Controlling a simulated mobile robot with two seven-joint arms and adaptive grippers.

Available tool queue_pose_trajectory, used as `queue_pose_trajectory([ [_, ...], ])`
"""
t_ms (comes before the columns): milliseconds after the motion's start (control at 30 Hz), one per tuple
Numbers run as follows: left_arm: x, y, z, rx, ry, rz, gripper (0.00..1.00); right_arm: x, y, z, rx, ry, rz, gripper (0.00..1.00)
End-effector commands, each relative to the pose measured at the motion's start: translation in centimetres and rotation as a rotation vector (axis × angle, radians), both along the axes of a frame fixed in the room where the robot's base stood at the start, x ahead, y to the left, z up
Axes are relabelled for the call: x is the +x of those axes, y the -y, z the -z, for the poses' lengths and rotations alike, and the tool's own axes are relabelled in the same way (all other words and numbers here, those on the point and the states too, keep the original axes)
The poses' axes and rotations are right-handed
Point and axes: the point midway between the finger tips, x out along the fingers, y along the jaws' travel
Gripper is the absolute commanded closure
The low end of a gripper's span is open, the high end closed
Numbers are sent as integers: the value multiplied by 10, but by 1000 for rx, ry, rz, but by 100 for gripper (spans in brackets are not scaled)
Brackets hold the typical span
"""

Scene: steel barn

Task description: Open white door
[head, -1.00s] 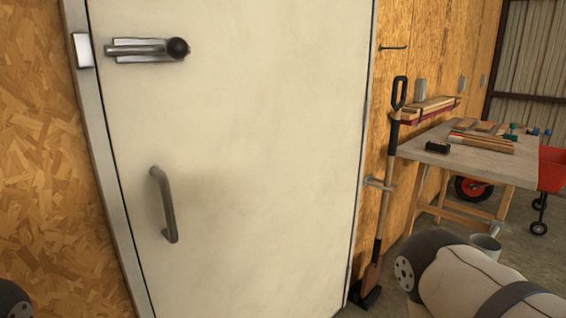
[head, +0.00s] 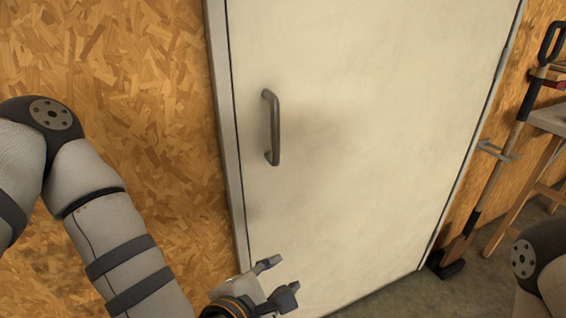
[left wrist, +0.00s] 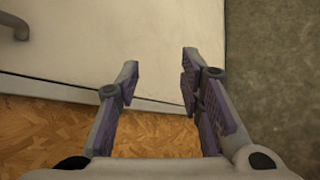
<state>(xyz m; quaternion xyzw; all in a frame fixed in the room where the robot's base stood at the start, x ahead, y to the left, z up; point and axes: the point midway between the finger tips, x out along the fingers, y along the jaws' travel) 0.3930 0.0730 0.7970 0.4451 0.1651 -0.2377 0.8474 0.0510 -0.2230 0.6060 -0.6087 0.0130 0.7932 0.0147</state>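The white door (head: 370,130) stands shut in its grey frame in the head view. Its dark bar handle (head: 272,128) is upright near the door's left edge. My left gripper (head: 281,279) is below the handle, in front of the door's lower left part, open and empty. In the left wrist view the two fingers (left wrist: 158,90) are spread apart with nothing between them. The door (left wrist: 150,45) fills the upper part there, and an end of the handle (left wrist: 14,28) shows at the top left corner. My right gripper is out of view.
A chipboard wall (head: 130,90) lies left of the door. A shovel (head: 490,180) leans on the wall to the right, beside a worktable (head: 549,118). Concrete floor (head: 390,298) is open in front of the door.

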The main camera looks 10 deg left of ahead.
Motion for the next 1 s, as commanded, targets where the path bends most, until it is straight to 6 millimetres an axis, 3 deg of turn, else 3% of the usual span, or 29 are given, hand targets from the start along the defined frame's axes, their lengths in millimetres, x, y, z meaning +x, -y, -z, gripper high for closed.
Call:
queue_pose_trajectory([
  [33,30,-4,-46,-222,90,-163,66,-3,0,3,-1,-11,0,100],
  [100,56,-15,-106,-519,203,-336,66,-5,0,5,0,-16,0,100],
  [200,71,-30,-162,-810,308,-464,66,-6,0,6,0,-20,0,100],
  [267,74,-36,-178,-900,340,-496,66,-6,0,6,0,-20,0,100],
  [367,84,-39,-186,-946,358,-510,66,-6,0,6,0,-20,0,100],
  [800,182,-38,-184,-938,353,-508,66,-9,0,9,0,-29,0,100],
  [1000,195,-38,-184,-937,351,-506,66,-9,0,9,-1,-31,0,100],
])
